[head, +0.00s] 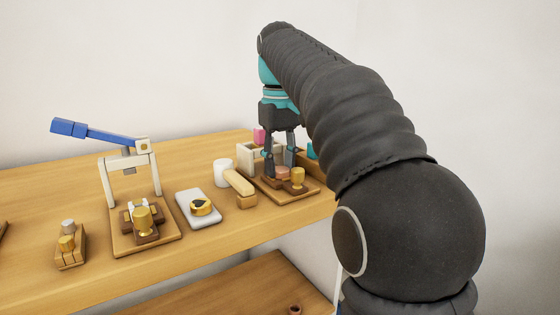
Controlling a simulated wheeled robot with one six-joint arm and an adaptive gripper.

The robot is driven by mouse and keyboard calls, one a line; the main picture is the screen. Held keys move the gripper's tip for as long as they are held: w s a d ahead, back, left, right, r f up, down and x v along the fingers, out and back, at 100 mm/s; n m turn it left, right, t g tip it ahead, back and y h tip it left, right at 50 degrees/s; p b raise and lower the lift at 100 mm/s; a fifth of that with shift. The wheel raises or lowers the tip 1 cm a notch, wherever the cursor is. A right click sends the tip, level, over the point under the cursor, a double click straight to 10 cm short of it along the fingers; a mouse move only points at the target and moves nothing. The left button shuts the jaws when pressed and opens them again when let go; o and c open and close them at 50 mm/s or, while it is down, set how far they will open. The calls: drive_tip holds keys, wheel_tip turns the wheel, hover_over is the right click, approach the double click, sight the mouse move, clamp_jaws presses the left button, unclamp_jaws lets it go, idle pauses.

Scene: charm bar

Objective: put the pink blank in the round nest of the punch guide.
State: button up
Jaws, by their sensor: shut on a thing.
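My gripper (280,165) points down over a small wooden board (290,196) at the right end of the table. Its fingers are shut on a small pinkish piece (282,173), which appears to be the pink blank. The piece is low, close to the board, beside a gold cylinder (298,175). This fixture appears to be the punch guide. Its round nest is hidden, and I cannot tell whether the piece touches it or hangs just above.
The table's front edge is near.

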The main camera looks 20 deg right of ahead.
drive_tip(key=o, duration=1)
